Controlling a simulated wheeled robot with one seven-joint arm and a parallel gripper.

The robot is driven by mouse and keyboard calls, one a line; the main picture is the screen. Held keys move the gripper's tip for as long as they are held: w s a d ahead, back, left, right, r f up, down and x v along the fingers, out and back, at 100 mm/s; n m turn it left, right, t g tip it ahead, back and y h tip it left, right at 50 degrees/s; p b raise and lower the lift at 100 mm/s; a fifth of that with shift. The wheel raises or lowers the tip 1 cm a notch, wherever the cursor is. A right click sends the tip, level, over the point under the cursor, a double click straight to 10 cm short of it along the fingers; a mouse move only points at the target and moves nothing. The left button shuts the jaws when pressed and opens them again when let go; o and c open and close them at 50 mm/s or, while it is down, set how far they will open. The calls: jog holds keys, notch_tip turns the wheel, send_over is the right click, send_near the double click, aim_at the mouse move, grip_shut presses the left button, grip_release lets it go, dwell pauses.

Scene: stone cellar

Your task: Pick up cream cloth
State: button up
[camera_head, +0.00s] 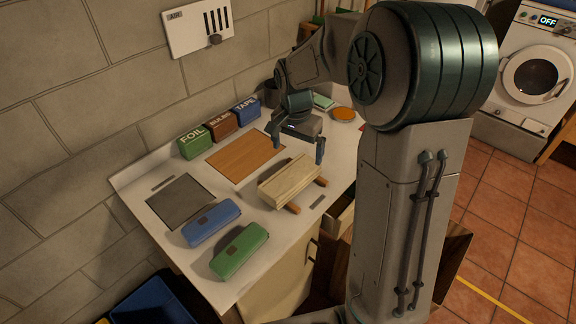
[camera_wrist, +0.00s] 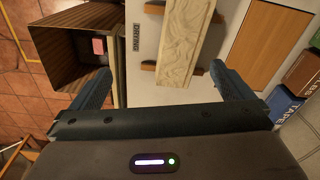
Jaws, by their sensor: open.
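The cream cloth (camera_head: 288,181) lies long and pale across two wooden bars on the white counter, in the middle of the head view. It also shows at the top of the wrist view (camera_wrist: 182,40), with a faint wavy pattern on its surface. My gripper (camera_head: 298,148) is open and empty, just behind and above the cloth in the head view. In the wrist view my gripper's fingers (camera_wrist: 160,72) stand wide apart, with the near end of the cloth between them in the picture. I see no contact with the cloth.
The white counter (camera_head: 150,187) holds a blue case (camera_head: 211,222), a green case (camera_head: 239,250), a brown board (camera_head: 243,156) and a grey plate (camera_head: 180,201). FOIL (camera_head: 193,143), BULBS (camera_head: 221,125) and TAPE (camera_head: 246,108) boxes line the wall. An open brown compartment (camera_wrist: 65,50) is beside the counter.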

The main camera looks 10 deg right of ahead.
jog(key=w+f+m+p, duration=0.1)
jog(key=w+f+m, duration=0.15)
jog(key=w, duration=0.25)
jog(key=p, duration=0.2)
send_over(291, 174)
jog(key=shift+g+y, duration=0.3)
jog(key=f, duration=0.9)
jog(key=shift+s+d, duration=0.1)
jog(key=shift+s, duration=0.15)
jog(key=shift+w+f+p, duration=0.2)
jog(key=shift+f+p, duration=0.65)
jog(key=shift+f, duration=1.95)
jog(key=c, duration=1.2)
